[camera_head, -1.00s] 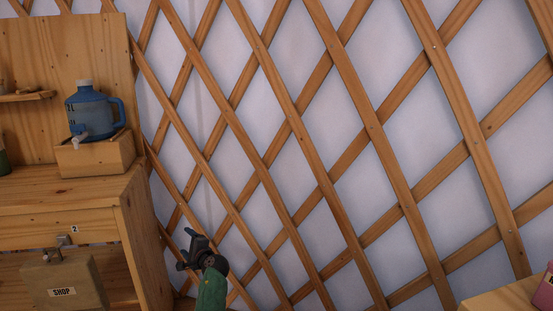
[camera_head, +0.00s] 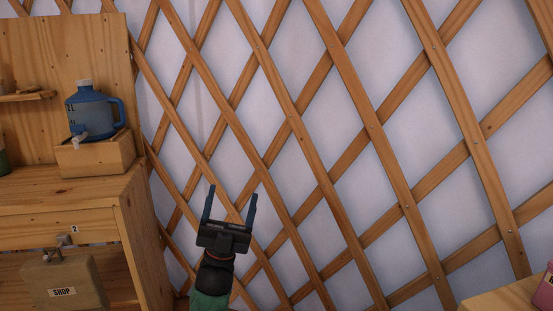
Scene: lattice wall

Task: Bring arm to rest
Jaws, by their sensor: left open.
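My left gripper (camera_head: 230,205) is at the bottom, left of the middle, in the head view. Its two dark fingers point up and stand wide apart, with nothing between them. The dark wrist and the green arm link (camera_head: 207,299) below it run out of the bottom edge. Behind the gripper is the wooden lattice wall (camera_head: 264,165), and the gripper holds nothing. My right gripper is not in view.
A wooden cabinet (camera_head: 132,225) stands at the left. On it a blue jug (camera_head: 93,117) sits on a wooden block (camera_head: 97,156). A box labelled SHOP (camera_head: 62,283) is on the lower shelf. A wooden surface (camera_head: 505,297) with a pink object (camera_head: 544,290) is at the lower right.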

